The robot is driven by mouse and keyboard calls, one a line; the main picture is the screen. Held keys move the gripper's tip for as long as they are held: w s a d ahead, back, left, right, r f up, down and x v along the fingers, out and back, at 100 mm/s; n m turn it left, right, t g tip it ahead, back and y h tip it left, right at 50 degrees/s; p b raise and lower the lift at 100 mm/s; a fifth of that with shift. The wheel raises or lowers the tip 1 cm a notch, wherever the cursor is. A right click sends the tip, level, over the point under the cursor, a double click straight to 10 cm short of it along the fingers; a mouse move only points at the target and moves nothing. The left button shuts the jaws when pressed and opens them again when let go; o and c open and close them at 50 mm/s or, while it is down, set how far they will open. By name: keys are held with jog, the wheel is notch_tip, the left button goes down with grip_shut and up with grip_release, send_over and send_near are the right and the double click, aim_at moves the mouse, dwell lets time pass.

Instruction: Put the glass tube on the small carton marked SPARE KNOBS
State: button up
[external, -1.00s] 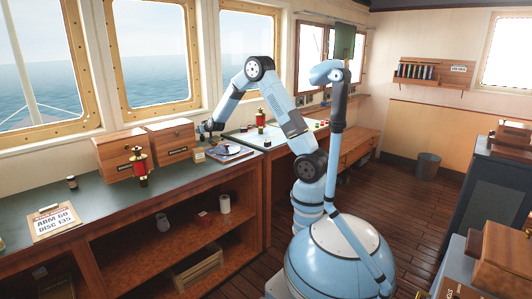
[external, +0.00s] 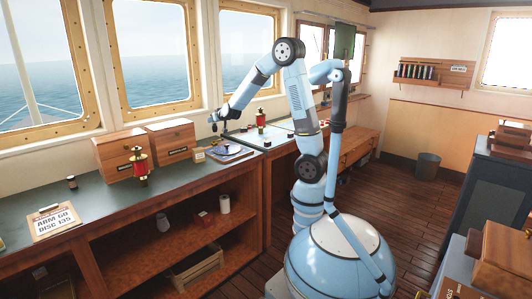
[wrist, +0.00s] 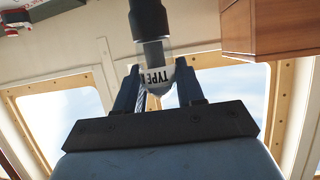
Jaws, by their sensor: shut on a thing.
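My gripper (wrist: 157,75) is shut on the glass tube (wrist: 156,76) in the wrist view. The tube has a dark base and a white band printed TYPE, and it sits between the two fingers. In the external view my gripper (external: 216,121) is above the counter, near the window side, and the tube is too small there to make out clearly. A small tan carton (external: 198,156) stands on the counter just below and left of my gripper; its print is too small to read, so I cannot confirm it says SPARE KNOBS.
Two wooden boxes (external: 171,138) stand left of the carton, with a red lantern (external: 140,166) in front. A dark flat item with a disc (external: 230,152) lies right of the carton. A clipboard (external: 54,222) and small jar (external: 72,182) lie farther left, with bare counter between.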

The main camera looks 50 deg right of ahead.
jog(key=s+a+r+n+y, duration=0.1)
jog(key=s+a+r+y, duration=0.1)
jog(key=s+a+r, duration=0.45)
jog(key=s+a+r+n+y, duration=0.15)
jog(key=s+a, duration=0.25)
jog(key=s, duration=0.6)
send_over(198, 149)
notch_tip(198, 149, down, 10)
jog(key=shift+w+f+n, duration=0.15)
jog(key=shift+f, duration=0.7)
jog(key=shift+w+f+n, duration=0.1)
jog(key=shift+w+f, duration=0.05)
jog(key=shift+f, duration=0.7)
jog(key=o, duration=1)
jog(key=shift+f, duration=0.1)
